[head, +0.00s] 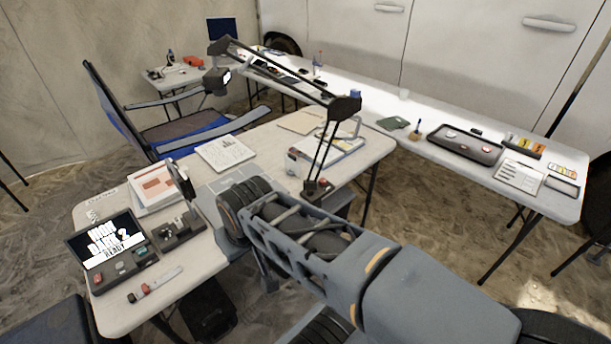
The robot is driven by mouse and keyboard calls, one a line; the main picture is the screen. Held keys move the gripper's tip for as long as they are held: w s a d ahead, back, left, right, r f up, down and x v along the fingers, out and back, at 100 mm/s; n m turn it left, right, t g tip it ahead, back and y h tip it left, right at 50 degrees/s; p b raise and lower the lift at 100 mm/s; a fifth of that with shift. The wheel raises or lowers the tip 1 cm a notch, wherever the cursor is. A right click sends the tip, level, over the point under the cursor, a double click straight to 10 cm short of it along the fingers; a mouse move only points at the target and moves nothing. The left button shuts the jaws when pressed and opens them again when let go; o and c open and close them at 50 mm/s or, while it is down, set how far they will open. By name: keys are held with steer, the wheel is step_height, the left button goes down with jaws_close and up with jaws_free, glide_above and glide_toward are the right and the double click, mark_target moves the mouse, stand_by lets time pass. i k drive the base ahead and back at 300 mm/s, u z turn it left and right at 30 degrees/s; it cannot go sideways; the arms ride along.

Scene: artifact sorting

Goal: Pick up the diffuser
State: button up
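A small amber bottle with a thin top (416,130) stands upright on the long back table, between a dark green flat item and a dark tray. It may be the diffuser, but it is too small here to be sure. My arm reaches from the lower right over the front table, well apart from the bottle. My gripper cannot be made out; the arm's own links hide the area beyond its far joint.
The front table (82,213) holds a screen case (106,240), papers (224,152) and a black jointed desk lamp (285,83) arching high. The long back table (552,207) carries a dark tray (464,144) and cards. A blue folding chair (190,141) stands behind the front table.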

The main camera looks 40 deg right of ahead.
mark_target(290, 162)
steer(key=u, duration=0.65)
steer(key=i, duration=0.65)
steer(key=z, duration=2.15)
steer(key=i, duration=0.45)
steer(key=u, duration=0.05)
steer(key=k, duration=0.45)
steer(key=z, duration=1.8)
steer(key=i, duration=1.4)
steer(key=u, duration=2.15)
